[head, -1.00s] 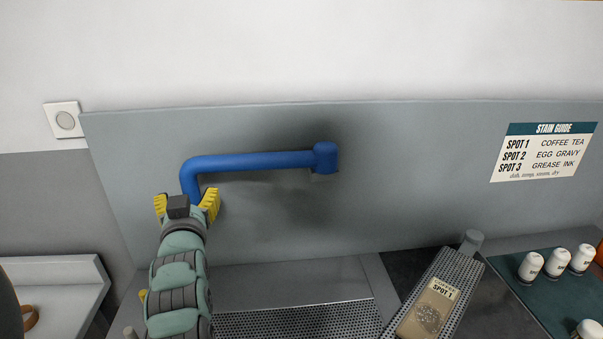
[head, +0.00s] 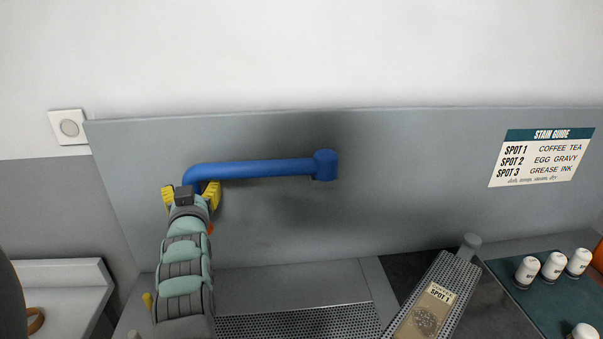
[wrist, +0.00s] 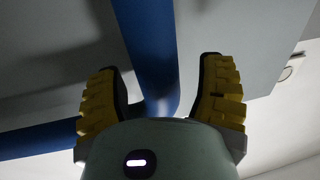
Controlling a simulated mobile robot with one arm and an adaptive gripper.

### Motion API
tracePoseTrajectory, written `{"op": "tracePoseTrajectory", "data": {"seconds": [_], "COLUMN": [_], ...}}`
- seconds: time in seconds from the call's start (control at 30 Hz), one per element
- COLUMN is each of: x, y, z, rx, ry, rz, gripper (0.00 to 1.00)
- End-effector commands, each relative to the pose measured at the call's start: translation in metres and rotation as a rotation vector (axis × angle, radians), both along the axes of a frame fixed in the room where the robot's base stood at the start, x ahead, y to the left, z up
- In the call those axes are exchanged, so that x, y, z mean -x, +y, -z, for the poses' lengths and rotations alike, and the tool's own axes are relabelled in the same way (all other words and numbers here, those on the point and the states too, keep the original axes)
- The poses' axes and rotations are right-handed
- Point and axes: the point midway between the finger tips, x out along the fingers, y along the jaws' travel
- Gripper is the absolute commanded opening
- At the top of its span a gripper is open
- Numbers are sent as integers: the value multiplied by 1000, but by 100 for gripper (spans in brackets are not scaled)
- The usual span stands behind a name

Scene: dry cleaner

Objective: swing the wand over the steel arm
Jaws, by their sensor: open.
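The wand is a blue tube (head: 260,169) in front of the grey back panel. It runs left from a thick blue joint (head: 325,165) and bends down at its left end. My gripper (head: 190,194) is open at that bend, with one yellow finger on each side and hiding the lower part. In the wrist view, a blue length of the wand (wrist: 146,50) passes between the open fingers of my gripper (wrist: 160,75); contact cannot be told. A small orange part shows just right of the gripper. The perforated steel arm (head: 461,277) lies at right, bearing a SPOT 1 cloth piece (head: 424,315).
A perforated steel surface (head: 300,322) is at the bottom middle. White-capped bottles (head: 553,265) stand on a green mat (head: 518,293) at right. A stain guide (head: 541,158) is on the panel. Space between the wand and the steel arm looks clear.

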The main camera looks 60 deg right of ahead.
Motion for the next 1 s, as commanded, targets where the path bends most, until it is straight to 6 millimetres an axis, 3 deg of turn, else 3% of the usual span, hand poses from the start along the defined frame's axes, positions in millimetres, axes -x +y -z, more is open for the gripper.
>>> {"op": "tracePoseTrajectory", "data": {"seconds": [0.07,0.67,1.0], "x": [0,0,5], "y": [0,0,4], "z": [0,0,0], "rx": [0,0,1], "ry": [0,0,3], "rz": [0,1,-8], "gripper": [63,1,0]}}
